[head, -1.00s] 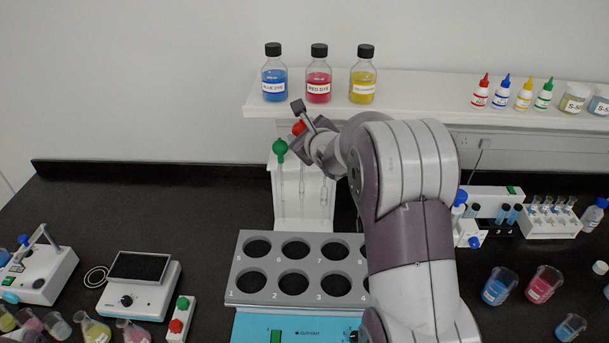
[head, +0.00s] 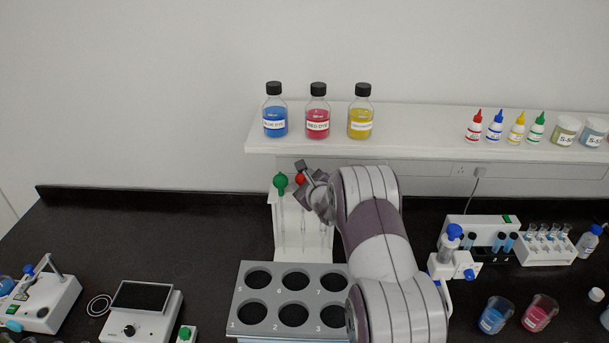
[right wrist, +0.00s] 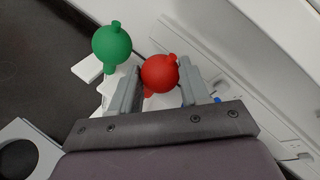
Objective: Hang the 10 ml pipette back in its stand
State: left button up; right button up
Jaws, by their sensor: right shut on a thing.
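The white pipette stand (head: 318,262) stands at the back of the bench, below the shelf. A pipette with a green bulb (head: 280,182) hangs at its left side; the green bulb (right wrist: 112,42) also shows in the right wrist view. My right gripper (head: 304,174) is at the top of the stand, shut on the pipette with the red bulb (head: 300,179). In the right wrist view the red bulb (right wrist: 160,73) sits between the fingers of my right gripper (right wrist: 160,88). Whether this pipette rests in its slot cannot be told. My left gripper is not in view.
A grey rack with numbered holes (head: 238,290) stands in front of the stand. The shelf (head: 420,118) above carries dye bottles (head: 317,115) and small dropper bottles. A device with a screen (head: 142,312) is at the left. Beakers (head: 497,315) stand at the right.

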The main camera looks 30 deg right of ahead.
jog(key=shift+r, duration=0.1)
jog(key=shift+s+a+f+b, duration=0.1)
jog(key=shift+f+b, duration=0.2)
jog(key=shift+f, duration=0.1)
jog(key=o, duration=0.4)
jog(key=shift+r, duration=0.1)
